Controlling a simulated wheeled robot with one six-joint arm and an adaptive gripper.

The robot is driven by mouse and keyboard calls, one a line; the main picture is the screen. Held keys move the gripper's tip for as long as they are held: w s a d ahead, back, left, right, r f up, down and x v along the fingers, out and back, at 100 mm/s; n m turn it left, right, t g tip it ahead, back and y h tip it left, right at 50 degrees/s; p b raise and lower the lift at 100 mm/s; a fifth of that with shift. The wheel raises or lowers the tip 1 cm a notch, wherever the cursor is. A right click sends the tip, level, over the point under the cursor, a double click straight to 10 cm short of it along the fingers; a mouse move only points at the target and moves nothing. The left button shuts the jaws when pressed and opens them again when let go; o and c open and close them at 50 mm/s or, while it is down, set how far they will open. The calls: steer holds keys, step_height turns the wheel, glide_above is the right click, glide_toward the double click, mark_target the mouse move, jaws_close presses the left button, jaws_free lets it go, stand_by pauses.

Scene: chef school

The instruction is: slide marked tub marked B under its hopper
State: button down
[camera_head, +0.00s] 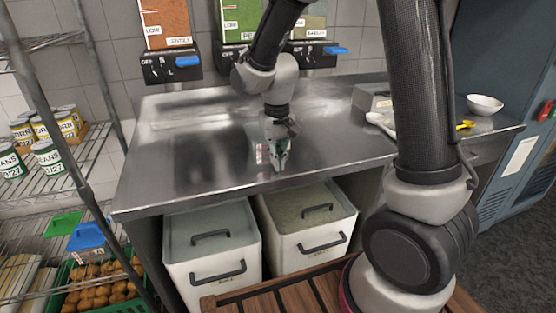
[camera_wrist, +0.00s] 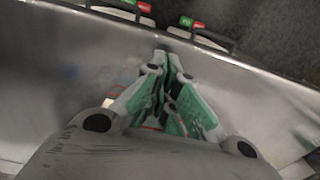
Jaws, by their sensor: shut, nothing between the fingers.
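I cannot make out a tub marked B in either view. My gripper (camera_head: 277,165) is shut and empty, pointing down over the steel counter near its front edge. In the wrist view my gripper (camera_wrist: 167,62) shows green-and-grey fingers drawn together. Small white and reddish bits show behind the fingers there, too hidden to name. Three hoppers hang on the back wall. The left one (camera_head: 165,20) has orange contents and a label like lentils. The middle one (camera_head: 240,18) is green and partly hidden by my arm. The right one (camera_head: 310,20) has a label like barley.
The steel counter (camera_head: 190,150) is bare on the left. A grey box (camera_head: 371,100), a white spoon-like thing (camera_head: 380,122), a yellow utensil (camera_head: 465,125) and a white bowl (camera_head: 485,104) lie right. Two lidded bins (camera_head: 212,245) (camera_head: 310,225) stand below. A can shelf (camera_head: 60,160) is left.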

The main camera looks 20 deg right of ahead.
steer(key=w, duration=1.2)
steer(key=shift+s, duration=0.1)
